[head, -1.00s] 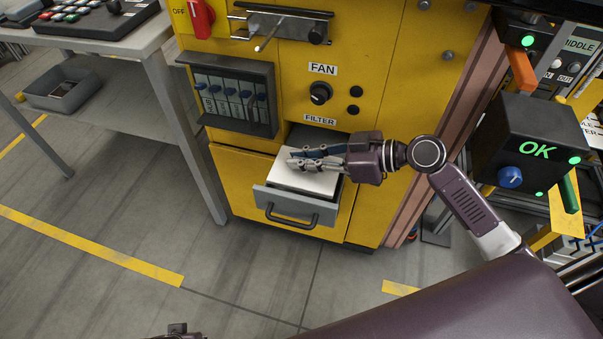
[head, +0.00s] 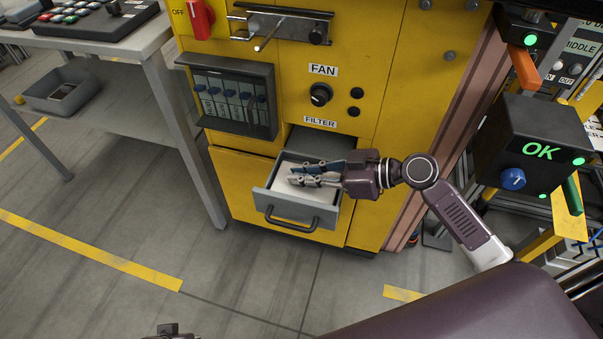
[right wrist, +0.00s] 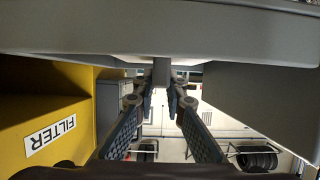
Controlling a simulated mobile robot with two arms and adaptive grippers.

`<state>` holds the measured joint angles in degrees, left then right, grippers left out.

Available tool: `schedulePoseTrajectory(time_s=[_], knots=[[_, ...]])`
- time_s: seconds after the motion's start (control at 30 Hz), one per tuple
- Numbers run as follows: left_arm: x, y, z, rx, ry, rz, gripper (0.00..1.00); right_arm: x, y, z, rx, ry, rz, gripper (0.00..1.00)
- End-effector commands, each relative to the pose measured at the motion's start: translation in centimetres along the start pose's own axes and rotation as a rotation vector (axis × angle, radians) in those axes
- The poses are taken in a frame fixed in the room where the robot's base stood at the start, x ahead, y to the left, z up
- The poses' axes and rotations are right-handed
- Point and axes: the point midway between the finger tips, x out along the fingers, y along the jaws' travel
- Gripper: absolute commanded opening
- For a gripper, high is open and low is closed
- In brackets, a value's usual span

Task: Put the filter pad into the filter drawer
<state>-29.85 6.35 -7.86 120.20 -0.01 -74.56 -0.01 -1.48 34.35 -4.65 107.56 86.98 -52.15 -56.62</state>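The filter pad (head: 288,189) is a pale flat slab. In the head view it lies down between the walls of the filter drawer (head: 284,209), which is pulled out of the yellow cabinet. My right gripper (head: 292,175) is above the pad, its fingers pointing left. In the right wrist view its fingertips (right wrist: 161,88) close on a small grey tab on the pad, and the two touch as far as I can tell. The fingers hide part of the pad. Only a sliver of my left arm's end (head: 175,331) shows at the bottom edge; its fingers are hidden.
The FILTER label (head: 320,121) and fan knob (head: 320,94) are above the drawer. A rack of blue-knobbed modules (head: 231,98) is left of it. A grey table (head: 150,62) stands further left. A black OK box (head: 530,145) is at right. The floor in front is clear.

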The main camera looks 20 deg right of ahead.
Motion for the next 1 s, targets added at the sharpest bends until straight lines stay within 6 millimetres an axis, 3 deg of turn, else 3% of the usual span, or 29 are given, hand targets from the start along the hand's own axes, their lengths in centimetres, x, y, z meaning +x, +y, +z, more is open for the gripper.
schedulePoseTrajectory(time_s=[0.17, 0.53, 0.6, 0.8, 1.0], knots=[[-0.2, 0.0, -0.2, 0.0, 0.006, 0.0, 0.15, 0.0, 0.0, 0.0, 0.0, 0.0, 0.0, 0.28], [-0.2, 0.0, -0.2, -0.001, 0.006, 0.0, 0.15, -0.1, 0.0, -0.2, 0.0, 0.0, 0.0, 0.28], [0.7, -0.1, 0.4, 0.0, -0.009, -0.001, 0.15, -0.1, 0.0, -0.4, 0.0, 0.0, 0.0, 0.28], [0.8, -0.1, 0.4, 0.001, -0.005, -0.001, 0.15, -4.2, 0.0, 0.0, 0.001, -0.005, 0.001, 0.28], [0.7, 0.0, 0.3, 0.001, -0.002, -0.001, 0.15, -6.8, 0.0, -0.1, 0.001, -0.001, 0.0, 0.28]])
